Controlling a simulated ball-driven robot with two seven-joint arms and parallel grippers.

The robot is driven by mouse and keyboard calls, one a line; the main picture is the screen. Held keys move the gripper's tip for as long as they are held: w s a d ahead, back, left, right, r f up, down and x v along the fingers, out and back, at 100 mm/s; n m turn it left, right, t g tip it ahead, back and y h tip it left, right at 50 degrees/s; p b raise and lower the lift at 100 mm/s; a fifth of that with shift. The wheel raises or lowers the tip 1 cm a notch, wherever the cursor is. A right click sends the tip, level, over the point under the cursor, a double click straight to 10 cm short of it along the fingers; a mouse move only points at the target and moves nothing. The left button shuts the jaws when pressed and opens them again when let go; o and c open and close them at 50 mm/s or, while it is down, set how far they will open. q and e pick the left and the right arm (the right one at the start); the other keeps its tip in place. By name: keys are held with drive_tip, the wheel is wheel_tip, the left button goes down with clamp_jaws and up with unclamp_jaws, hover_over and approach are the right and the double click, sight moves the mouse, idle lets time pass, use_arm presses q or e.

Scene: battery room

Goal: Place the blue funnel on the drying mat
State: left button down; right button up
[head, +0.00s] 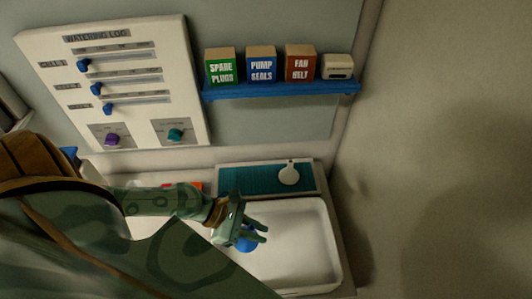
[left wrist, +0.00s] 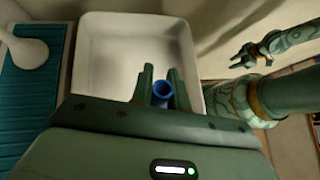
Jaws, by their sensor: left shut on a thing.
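The blue funnel (head: 246,243) is between the fingers of my left gripper (head: 256,232), over the white basin. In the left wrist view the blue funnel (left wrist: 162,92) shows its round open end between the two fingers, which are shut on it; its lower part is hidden. The teal ribbed drying mat (head: 245,180) lies behind the basin, apart from the funnel. A white round-ended item (head: 289,175) lies on the mat's right part. My right gripper (left wrist: 250,55) shows small in the left wrist view, away from the funnel, its fingers apart.
The white basin (head: 318,262) is in front of the mat. A blue shelf (head: 282,89) with several boxes hangs above. A panel with sliders and knobs (head: 125,85) is on the wall at left. The mat's left and middle are clear.

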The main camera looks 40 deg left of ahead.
use_arm(q)
drive_tip(key=shift+w+a+r+n+t+y, duration=2.5)
drive_tip(key=shift+w+a+n+t, duration=1.4)
drive_tip(key=shift+w+a, duration=1.4)
drive_tip(key=shift+h, duration=0.4)
drive_tip(key=w+f+b, duration=0.3)
drive_tip(key=w+f, duration=0.1)
drive_tip(key=w+a+f+b, duration=0.1)
drive_tip(key=w+f+b, duration=0.2)
drive_tip(key=w+f, duration=0.1)
drive_tip(key=w+f+b, duration=0.3)
drive_tip(key=w+f, duration=0.1)
drive_tip(key=w, duration=0.1)
drive_tip(key=shift+w+a+f+b, duration=0.25)
drive_tip(key=shift+a+b, duration=0.05)
drive_tip(key=shift+b, duration=0.05)
drive_tip(key=shift+r, duration=0.1)
